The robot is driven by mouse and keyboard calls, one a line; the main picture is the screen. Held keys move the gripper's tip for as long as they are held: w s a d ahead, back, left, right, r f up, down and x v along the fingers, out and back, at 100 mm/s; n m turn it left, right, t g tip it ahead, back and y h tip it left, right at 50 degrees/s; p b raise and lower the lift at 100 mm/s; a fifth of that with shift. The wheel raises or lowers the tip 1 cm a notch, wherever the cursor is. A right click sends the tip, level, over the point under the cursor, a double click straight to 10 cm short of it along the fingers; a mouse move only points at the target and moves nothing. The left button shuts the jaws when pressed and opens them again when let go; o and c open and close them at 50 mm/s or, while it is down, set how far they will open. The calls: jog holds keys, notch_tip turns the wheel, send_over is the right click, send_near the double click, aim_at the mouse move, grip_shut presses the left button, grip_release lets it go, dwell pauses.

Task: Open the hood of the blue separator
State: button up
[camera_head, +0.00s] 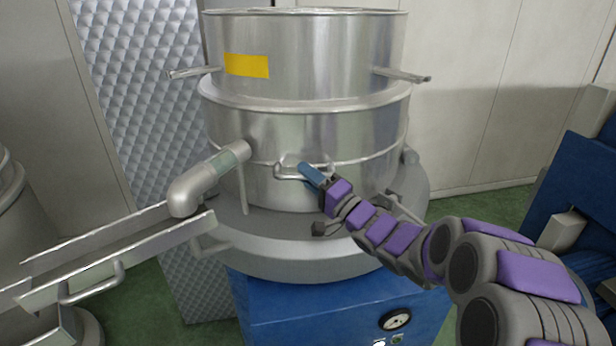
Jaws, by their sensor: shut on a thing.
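The separator has a blue base (290,312) with a round gauge (395,320). Above the base is a wide steel rim (285,258). A shiny steel drum-shaped hood (310,128) stands upright on it. A yellow label (246,66) is on its upper part, with a bar sticking out on each side. A small steel handle (285,177) is on the front of the hood, low down. My gripper (306,169) reaches in from the right and is shut on this handle. Its fingers hide the handle's right part. I see no gap between the hood and the rim.
A steel pipe spout (198,183) juts from the hood's left side above a sloping steel chute (120,250). A blue machine (575,215) stands at the right edge. A wall and a textured metal panel (143,75) are close behind. Green floor shows at the right.

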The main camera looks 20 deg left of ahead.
jog(key=shift+f, duration=0.15)
grip_shut()
